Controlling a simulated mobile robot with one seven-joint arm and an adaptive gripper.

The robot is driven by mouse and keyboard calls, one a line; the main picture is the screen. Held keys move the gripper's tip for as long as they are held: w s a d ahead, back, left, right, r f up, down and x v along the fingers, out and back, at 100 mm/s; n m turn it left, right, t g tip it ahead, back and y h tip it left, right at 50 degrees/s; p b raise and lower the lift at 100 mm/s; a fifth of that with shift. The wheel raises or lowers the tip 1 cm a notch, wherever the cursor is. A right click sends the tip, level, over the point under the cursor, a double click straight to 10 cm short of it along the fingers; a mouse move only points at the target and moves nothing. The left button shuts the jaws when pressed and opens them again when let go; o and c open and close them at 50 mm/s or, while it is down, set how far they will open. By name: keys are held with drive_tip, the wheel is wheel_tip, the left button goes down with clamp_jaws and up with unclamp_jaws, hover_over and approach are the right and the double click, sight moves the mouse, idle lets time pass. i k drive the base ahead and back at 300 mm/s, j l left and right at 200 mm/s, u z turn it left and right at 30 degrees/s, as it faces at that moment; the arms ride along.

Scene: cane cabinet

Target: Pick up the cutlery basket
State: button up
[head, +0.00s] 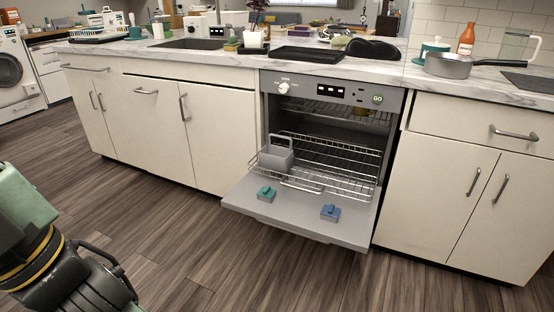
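The grey cutlery basket (275,160), with a raised loop handle, stands upright at the left front of the pulled-out lower wire rack (340,170) of the open dishwasher (333,118). Its contents, if any, cannot be made out. My gripper (112,280) is at the bottom left, over the wooden floor, far from the basket and to its left. Only part of it shows, and I cannot tell whether its fingers are open or shut. Nothing is seen held in it.
The dishwasher door (300,212) is folded down, with a teal block (266,194) and a blue block (330,212) on it. Cream cabinets (220,130) flank it. The marble counter (150,50) above carries a pan (448,65) and other items. The floor in front is clear.

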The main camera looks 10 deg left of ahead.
sight(275, 158)
drive_tip(key=i+l, duration=0.2)
drive_tip(key=i+l+u, duration=0.1)
drive_tip(key=i, duration=0.3)
drive_tip(key=i+l, duration=0.15)
drive_tip(key=i, duration=0.25)
drive_tip(key=i+l+u, duration=0.1)
drive_tip(key=i, duration=0.25)
drive_tip(key=i+l, duration=0.2)
drive_tip(key=i, duration=0.2)
drive_tip(key=i+j, duration=0.15)
drive_tip(key=j+u, duration=0.05)
drive_tip(key=j, duration=0.05)
